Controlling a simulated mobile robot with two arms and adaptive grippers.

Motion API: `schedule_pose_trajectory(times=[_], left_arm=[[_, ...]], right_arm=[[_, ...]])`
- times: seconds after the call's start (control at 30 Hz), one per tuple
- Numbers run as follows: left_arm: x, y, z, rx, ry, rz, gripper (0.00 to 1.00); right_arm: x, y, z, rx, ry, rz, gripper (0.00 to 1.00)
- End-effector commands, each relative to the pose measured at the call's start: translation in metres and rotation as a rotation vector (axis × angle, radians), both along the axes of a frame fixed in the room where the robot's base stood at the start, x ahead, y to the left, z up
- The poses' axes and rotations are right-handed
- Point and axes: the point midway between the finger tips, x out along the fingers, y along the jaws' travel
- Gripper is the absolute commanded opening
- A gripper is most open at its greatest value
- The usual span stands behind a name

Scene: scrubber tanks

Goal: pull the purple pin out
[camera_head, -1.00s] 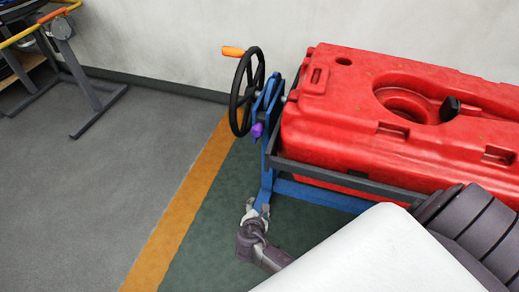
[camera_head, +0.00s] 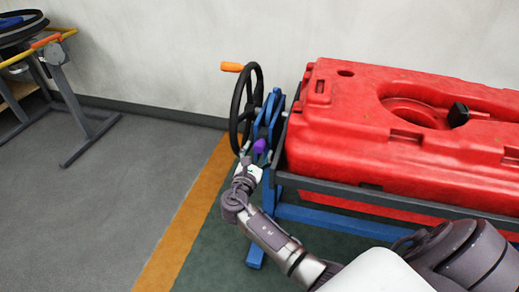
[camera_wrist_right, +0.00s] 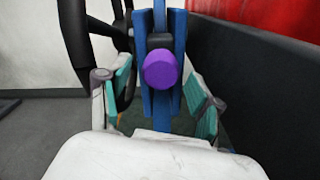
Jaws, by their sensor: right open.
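The purple pin (camera_head: 259,146) sits in the blue bracket (camera_head: 268,115) beside the black handwheel. In the right wrist view the purple pin (camera_wrist_right: 160,69) shows its round head facing the camera, with a dark collar behind it. My right gripper (camera_head: 252,160) is just in front of the pin. In the right wrist view its two teal-padded fingers (camera_wrist_right: 160,95) are spread, one on each side of the pin's head, with gaps on both sides. The pin is not gripped. My left gripper is not in view.
The black handwheel (camera_head: 246,105) with an orange handle (camera_head: 231,67) is close left of the bracket. A red tank (camera_head: 400,130) lies in a dark-railed blue frame on the right. A wheeled-top stand (camera_head: 62,90) is at far left. Grey floor between is clear.

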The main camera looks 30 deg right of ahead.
Motion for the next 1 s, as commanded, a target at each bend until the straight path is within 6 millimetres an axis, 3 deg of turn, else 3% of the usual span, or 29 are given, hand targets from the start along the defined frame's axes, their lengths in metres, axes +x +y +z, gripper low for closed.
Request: schedule_pose_trajectory(times=[0.2, 0.53, 0.9, 1.0], left_arm=[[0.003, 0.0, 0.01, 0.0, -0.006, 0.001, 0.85], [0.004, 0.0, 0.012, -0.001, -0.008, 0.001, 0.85], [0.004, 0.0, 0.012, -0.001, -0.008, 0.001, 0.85], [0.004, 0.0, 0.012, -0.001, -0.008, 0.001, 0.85]], right_arm=[[0.014, -0.016, -0.001, -0.001, 0.001, 0.001, 0.65], [0.016, -0.018, 0.0, 0.0, 0.0, 0.001, 0.65], [0.016, -0.018, 0.0, 0.0, 0.001, 0.001, 0.03], [0.016, -0.018, 0.0, 0.0, 0.001, 0.001, 0.0]])
